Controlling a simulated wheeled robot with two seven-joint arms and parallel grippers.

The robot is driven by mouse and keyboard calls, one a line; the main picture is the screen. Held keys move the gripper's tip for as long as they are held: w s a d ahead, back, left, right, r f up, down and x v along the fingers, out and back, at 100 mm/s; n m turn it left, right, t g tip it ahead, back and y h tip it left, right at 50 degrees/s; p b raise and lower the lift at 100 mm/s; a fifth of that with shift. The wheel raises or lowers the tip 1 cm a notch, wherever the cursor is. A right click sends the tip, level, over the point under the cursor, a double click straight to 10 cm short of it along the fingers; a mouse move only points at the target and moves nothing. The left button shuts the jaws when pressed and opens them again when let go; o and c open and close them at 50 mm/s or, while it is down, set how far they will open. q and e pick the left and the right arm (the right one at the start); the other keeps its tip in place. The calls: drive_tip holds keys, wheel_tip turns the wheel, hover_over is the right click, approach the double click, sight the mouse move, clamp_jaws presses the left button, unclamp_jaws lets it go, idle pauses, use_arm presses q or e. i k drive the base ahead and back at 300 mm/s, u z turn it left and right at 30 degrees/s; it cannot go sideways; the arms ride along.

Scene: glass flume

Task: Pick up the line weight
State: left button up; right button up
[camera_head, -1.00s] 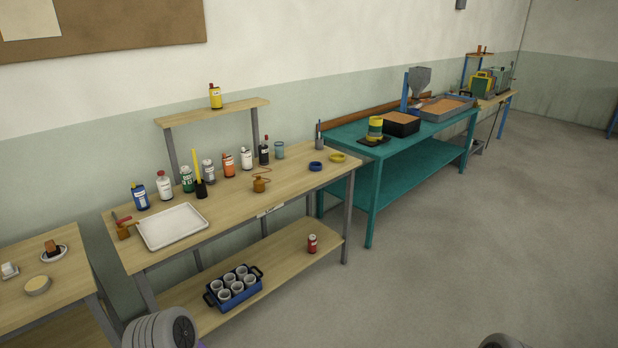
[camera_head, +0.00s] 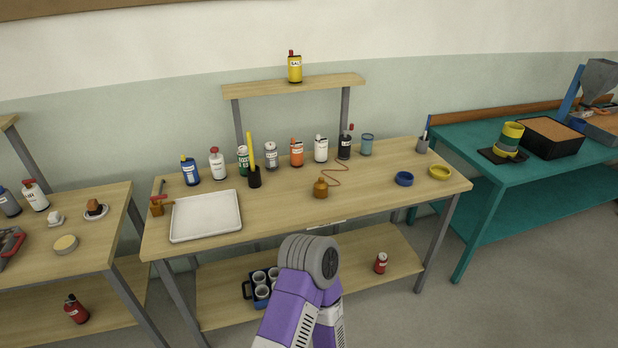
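The line weight appears to be the small orange-brown, bottle-shaped piece (camera_head: 321,188) with a thin brown cord trailing from it. It stands upright near the front middle of the wooden workbench (camera_head: 280,211). The cord curls to the right and back towards the dark bottle. Neither of my grippers shows in view. Only a grey and purple link of one of my arms rises at the bottom middle, in front of the bench, apart from the weight in the picture.
Several bottles (camera_head: 296,153) line the bench's back. A white tray (camera_head: 206,215) lies left, and a blue ring (camera_head: 404,179) and yellow ring (camera_head: 440,172) lie right. A blue carrier of cups (camera_head: 247,291) and a red can (camera_head: 381,263) are on the lower shelf.

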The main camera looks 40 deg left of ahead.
sight(321, 187)
drive_tip(key=u, duration=0.9)
drive_tip(key=i, duration=0.8)
drive_tip(key=u, duration=0.9)
